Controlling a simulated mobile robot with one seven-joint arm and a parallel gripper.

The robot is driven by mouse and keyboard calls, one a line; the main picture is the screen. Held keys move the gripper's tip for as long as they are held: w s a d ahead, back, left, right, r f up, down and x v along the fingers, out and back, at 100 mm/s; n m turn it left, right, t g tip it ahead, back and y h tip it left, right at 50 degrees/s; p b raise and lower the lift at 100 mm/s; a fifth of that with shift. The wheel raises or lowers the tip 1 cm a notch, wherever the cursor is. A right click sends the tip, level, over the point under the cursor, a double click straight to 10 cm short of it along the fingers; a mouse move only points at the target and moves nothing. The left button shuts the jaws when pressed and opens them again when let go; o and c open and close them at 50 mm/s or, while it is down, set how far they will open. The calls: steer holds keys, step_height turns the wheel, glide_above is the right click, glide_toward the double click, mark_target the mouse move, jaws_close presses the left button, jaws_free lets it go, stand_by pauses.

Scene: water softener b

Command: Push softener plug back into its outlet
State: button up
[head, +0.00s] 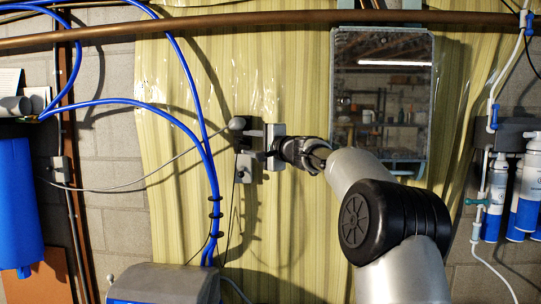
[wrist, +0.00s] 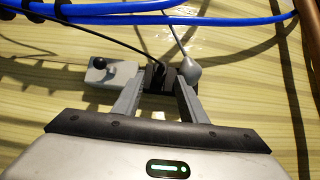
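My gripper (head: 250,146) reaches left towards the wall outlet. The outlet's sockets are hidden.
Blue hoses (head: 205,160) hang left of the outlet, running down to the grey-and-blue softener (head: 165,284). A mirror (head: 381,90) hangs right of my gripper. A copper pipe (head: 250,21) crosses above. Yellow panelling (head: 290,240) below is largely clear.

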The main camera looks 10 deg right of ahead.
steer(key=b+v, duration=0.5)
steer(key=v, duration=0.8)
steer(key=s+a+f+n+g+h+p, duration=0.1)
steer(key=s+a+f+n+g+p, duration=0.2)
steer(key=s+a+f+n+g, duration=0.75)
steer(key=s+d+f+n+h+p, duration=0.1)
steer(key=s+f, duration=0.4)
steer(key=s, duration=0.5)
steer(key=s+d+f+n+h+p, duration=0.1)
steer(key=s+f+h, duration=0.2)
steer(key=s, duration=0.8)
steer(key=s+d+f+n+h+p, duration=0.1)
steer(key=s+f+h+p, duration=0.1)
steer(key=s+f, duration=0.5)
steer(key=s, duration=0.4)
steer(key=shift+f, duration=0.4)
